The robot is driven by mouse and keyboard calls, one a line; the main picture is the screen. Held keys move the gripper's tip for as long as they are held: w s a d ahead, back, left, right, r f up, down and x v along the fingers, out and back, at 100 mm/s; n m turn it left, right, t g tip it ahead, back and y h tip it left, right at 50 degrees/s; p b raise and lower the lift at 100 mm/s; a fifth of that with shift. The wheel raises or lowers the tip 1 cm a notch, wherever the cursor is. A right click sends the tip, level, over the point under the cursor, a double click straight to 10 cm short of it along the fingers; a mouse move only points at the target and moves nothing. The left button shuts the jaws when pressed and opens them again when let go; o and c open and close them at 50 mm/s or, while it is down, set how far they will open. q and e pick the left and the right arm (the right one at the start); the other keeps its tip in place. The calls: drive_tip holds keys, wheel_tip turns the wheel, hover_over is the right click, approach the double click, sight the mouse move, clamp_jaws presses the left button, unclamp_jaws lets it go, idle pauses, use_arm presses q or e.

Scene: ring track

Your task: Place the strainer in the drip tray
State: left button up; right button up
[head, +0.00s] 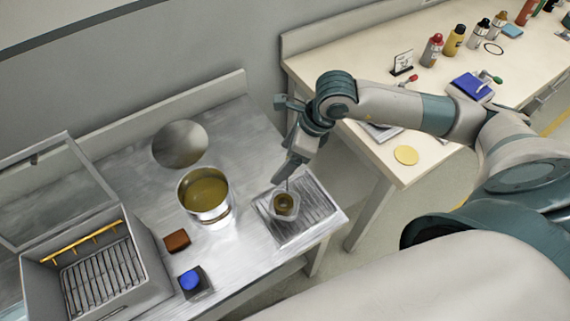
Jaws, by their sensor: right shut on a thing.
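The strainer (285,205) is a small pale cup with a brownish inside. It is over the drip tray (321,213), a ribbed metal tray at the right end of the steel table. My right gripper (286,181) comes down from above and is shut on the strainer at its far side. I cannot tell whether the strainer touches the tray's ribs or hangs just above them. The gripper partly hides the tray's far edge. My left gripper is not in view.
A metal pot (203,194) of yellowish liquid stands left of the tray. A round lid (180,144), a brown block (177,241), a blue-topped item (190,280) and an open box with a rack (95,275) share the table. A cream bench (365,75) holds several bottles.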

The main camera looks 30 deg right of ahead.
wheel_tip(320, 180, down, 4)
drive_tip(key=shift+r+p, duration=0.1)
drive_tip(key=shift+p, duration=0.7)
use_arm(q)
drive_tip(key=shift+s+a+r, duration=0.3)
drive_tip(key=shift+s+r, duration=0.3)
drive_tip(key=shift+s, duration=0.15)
use_arm(e)
drive_tip(key=o, duration=1.6)
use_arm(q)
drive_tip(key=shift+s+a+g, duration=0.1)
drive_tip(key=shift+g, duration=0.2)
